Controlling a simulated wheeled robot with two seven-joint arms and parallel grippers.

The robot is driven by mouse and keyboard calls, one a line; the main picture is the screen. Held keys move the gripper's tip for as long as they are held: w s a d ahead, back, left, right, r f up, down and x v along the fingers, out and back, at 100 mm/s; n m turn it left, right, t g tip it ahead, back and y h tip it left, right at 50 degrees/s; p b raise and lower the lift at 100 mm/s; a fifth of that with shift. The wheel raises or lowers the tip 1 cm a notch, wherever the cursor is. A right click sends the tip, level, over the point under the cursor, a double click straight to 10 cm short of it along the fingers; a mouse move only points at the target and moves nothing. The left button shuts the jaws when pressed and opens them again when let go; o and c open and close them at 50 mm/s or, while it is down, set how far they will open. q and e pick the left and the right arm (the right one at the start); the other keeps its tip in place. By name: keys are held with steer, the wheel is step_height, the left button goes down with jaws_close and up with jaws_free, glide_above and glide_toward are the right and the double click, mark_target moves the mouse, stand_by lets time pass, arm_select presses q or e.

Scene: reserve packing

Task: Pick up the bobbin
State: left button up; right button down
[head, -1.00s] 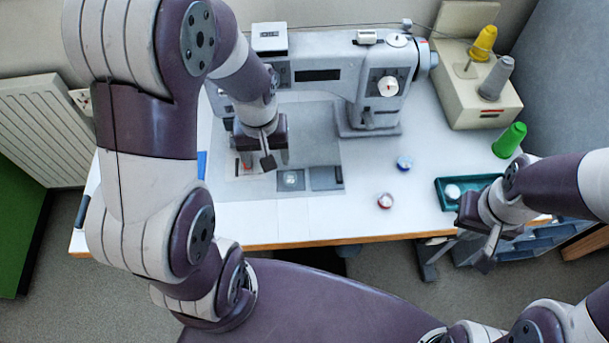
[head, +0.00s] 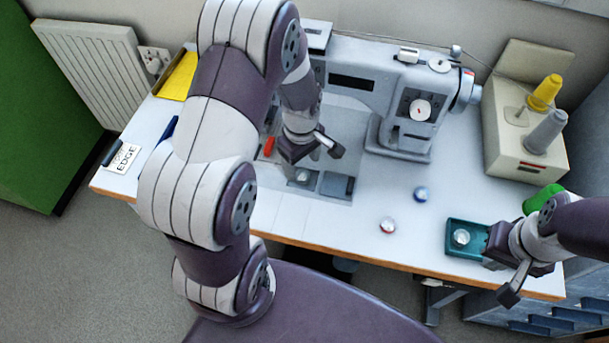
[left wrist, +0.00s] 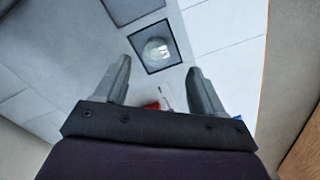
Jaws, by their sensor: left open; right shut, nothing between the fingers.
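A pale, shiny bobbin (head: 302,175) sits in the square dark recess (left wrist: 138,42) in the sewing machine's bed; it also shows in the left wrist view (left wrist: 157,51). My left gripper (head: 318,157) is open and empty above the bed, close to this recess. In the left wrist view the bobbin lies beyond and between the fingertips (left wrist: 158,66), apart from them. Another pale bobbin (head: 461,237) is in the teal tray (head: 452,250). My right gripper (head: 507,278) is shut and empty beside that tray.
The sewing machine (head: 365,83) stands over the back of the table. A red item (head: 268,146) lies left of my left gripper. The table's front middle is clear.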

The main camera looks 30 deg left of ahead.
mark_target(303, 171)
arm_select(q)
steer(key=f, duration=0.4)
steer(key=shift+w+a+f, duration=0.1)
steer(key=shift+w+f, duration=0.15)
steer(key=shift+f, duration=0.05)
steer(key=shift+w+f, duration=0.1)
steer(key=shift+f, duration=0.25)
steer(key=c, duration=1.1)
steer(key=shift+r, duration=0.1)
